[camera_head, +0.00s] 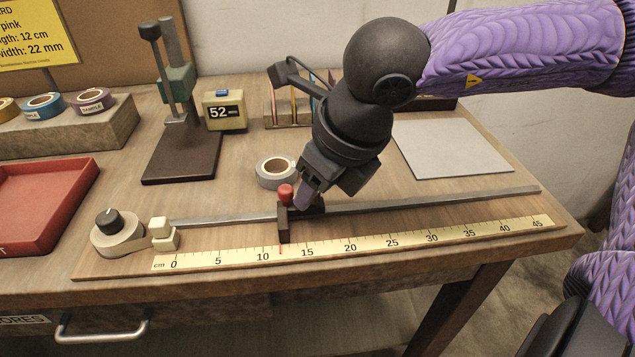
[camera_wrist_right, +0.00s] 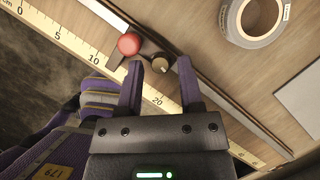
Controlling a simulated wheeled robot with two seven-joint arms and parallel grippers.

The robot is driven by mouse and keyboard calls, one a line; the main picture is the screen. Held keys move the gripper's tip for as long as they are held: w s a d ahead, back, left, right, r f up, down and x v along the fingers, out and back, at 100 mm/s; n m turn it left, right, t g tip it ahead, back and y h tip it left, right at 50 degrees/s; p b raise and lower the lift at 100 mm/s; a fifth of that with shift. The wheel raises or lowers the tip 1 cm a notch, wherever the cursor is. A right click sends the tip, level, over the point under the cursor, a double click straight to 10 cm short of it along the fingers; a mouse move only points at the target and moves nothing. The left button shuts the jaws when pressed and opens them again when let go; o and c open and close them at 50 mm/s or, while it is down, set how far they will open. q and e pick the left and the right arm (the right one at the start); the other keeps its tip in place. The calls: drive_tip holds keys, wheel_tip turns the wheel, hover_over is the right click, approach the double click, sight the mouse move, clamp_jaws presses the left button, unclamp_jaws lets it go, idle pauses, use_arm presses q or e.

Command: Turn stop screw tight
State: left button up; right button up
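The sliding stop (camera_head: 283,222) sits on the metal rail of the measuring board, its red pointer near 12 on the scale. It carries a red knob (camera_head: 286,192), also seen in the right wrist view (camera_wrist_right: 129,44). The small stop screw (camera_wrist_right: 160,65), a dark knob with a tan top, is right of the red knob in the wrist view. My right gripper (camera_wrist_right: 160,70) is open, with its two fingers either side of the screw in that view; I cannot tell whether they touch it. In the head view the right gripper (camera_head: 306,192) hides the screw. My left gripper is not in view.
The rail (camera_head: 430,201) and yellow centimetre scale (camera_head: 360,244) run along the table. A grey tape roll (camera_head: 262,175) lies just behind the stop. A grey plate (camera_head: 450,150) is at back right, a red tray (camera_head: 75,180) at left, and a dark-based stand (camera_head: 183,155) behind.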

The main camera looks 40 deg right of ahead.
clamp_jaws()
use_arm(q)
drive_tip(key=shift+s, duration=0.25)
